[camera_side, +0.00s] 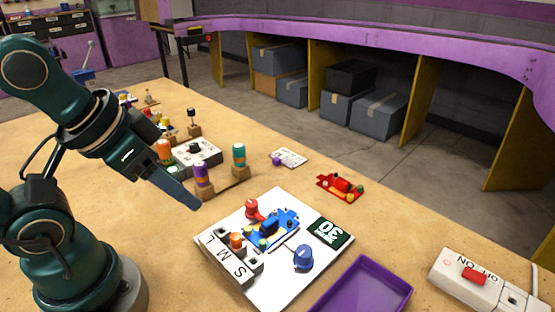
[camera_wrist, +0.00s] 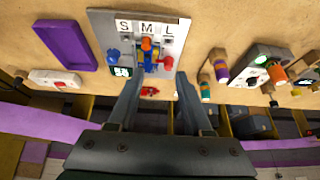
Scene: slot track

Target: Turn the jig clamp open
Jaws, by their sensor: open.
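A white jig board (camera_side: 275,290) lies on the table with slots marked S, M and L. A blue part (camera_side: 272,229) with small coloured pieces sits in its middle. A red knob (camera_side: 253,210) stands at one side of that part and a blue knob (camera_side: 303,258) at the other; I cannot tell which is the clamp. An orange-topped peg (camera_side: 236,241) stands by the slots. My gripper (camera_side: 194,203) is above the table, left of the board. In the wrist view my gripper (camera_wrist: 160,77) is open and empty, its fingers apart with the board (camera_wrist: 100,28) beyond them.
A purple tray (camera_side: 365,288) and a white switch box (camera_side: 470,280) lie right of the board. Capped pegs, purple (camera_side: 202,178) and teal (camera_side: 239,160), stand behind my gripper. A red part (camera_side: 341,187) lies on the table behind the board.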

